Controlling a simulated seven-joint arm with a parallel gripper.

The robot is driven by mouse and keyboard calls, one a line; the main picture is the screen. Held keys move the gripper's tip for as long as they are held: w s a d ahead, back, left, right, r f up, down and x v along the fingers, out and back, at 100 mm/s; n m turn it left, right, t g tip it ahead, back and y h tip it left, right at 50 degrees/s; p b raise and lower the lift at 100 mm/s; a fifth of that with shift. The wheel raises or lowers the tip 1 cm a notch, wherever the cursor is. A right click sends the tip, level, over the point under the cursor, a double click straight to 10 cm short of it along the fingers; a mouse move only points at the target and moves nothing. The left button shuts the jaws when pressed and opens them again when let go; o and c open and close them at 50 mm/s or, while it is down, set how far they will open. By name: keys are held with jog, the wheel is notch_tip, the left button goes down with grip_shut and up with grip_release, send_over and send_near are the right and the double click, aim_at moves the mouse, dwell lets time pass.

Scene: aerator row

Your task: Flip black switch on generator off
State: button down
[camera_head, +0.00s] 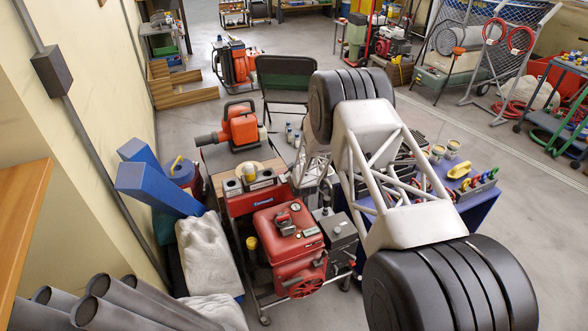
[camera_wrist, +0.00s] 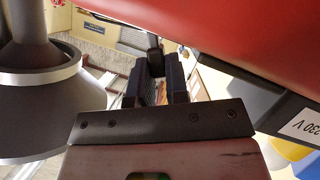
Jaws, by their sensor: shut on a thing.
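The red generator (camera_head: 290,237) stands on a wheeled cart left of my arm in the head view. Its red body (camera_wrist: 240,32) fills the upper right of the wrist view. My gripper (camera_wrist: 154,70) has its two dark fingers close together beside that body, shut on a small black part (camera_wrist: 154,44) that appears to be the black switch. The contact is small and dark, and the switch's position cannot be read. In the head view my arm hides much of the generator's right side, and the switch cannot be made out there.
A grey cone-shaped part (camera_wrist: 38,95) is close at left. A blue tool table (camera_head: 478,212) stands right, blue beams (camera_head: 155,190) left. Floor is open farther right.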

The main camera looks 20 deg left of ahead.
jog(key=c, duration=1.1)
grip_release()
jog(key=shift+r, duration=0.1)
